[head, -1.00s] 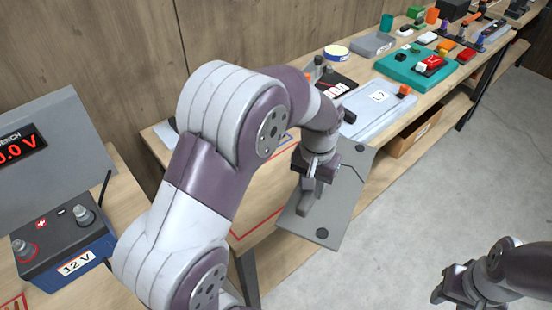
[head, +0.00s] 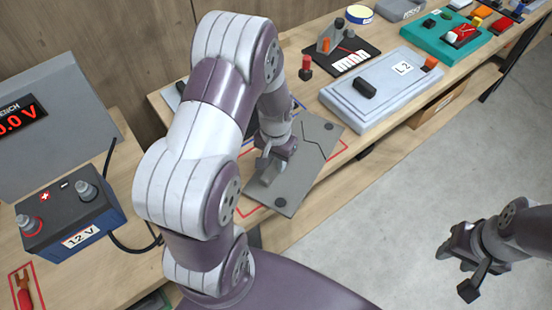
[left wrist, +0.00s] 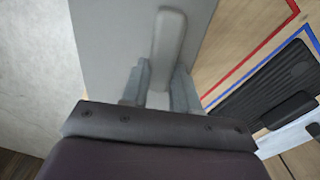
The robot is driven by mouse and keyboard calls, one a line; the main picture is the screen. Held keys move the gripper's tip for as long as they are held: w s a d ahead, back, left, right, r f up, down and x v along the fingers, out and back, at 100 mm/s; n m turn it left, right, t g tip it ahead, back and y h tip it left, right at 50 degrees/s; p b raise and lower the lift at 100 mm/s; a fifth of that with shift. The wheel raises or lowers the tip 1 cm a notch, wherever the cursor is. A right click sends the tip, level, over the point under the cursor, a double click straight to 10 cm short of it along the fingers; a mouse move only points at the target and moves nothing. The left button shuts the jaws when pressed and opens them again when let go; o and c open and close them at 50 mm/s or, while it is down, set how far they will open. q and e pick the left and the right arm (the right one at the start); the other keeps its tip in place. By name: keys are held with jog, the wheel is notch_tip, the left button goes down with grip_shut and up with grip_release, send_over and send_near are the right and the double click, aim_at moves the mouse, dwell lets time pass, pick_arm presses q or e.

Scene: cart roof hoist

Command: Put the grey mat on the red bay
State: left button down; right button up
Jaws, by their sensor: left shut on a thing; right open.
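The grey mat (head: 306,160) is a flat plate with dark round corner spots and a raised grey handle. My left gripper (head: 270,172) is shut on that handle, which shows between its fingers in the left wrist view (left wrist: 167,50). The mat is over the red bay, a red outline on the bench; its red line shows beside the mat in the left wrist view (left wrist: 252,53). I cannot tell whether the mat touches the bench. My left arm hides part of the bay. My right gripper (head: 464,266) is open and empty over the floor at lower right.
A blue outline with a dark ribbed mat (left wrist: 265,88) lies beside the red bay. A light grey panel (head: 385,88) marked L2, a dark block with a red-lined label (head: 350,62) and a teal tray (head: 450,38) stand further right. A 12 V battery (head: 72,215) stands at left.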

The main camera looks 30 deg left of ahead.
pick_arm(q)
jog(key=shift+f, duration=0.3)
jog(key=shift+w+f, duration=0.1)
jog(key=c, duration=0.8)
grip_release()
jog(key=shift+c, duration=0.2)
notch_tip(320, 180, up, 12)
jog(key=s+d+t, duration=0.1)
jog(key=s+d, duration=0.6)
jog(key=s, duration=0.1)
jog(key=shift+d+f+b, duration=0.15)
jog(key=shift+f+b, duration=0.1)
jog(key=shift+b, duration=0.15)
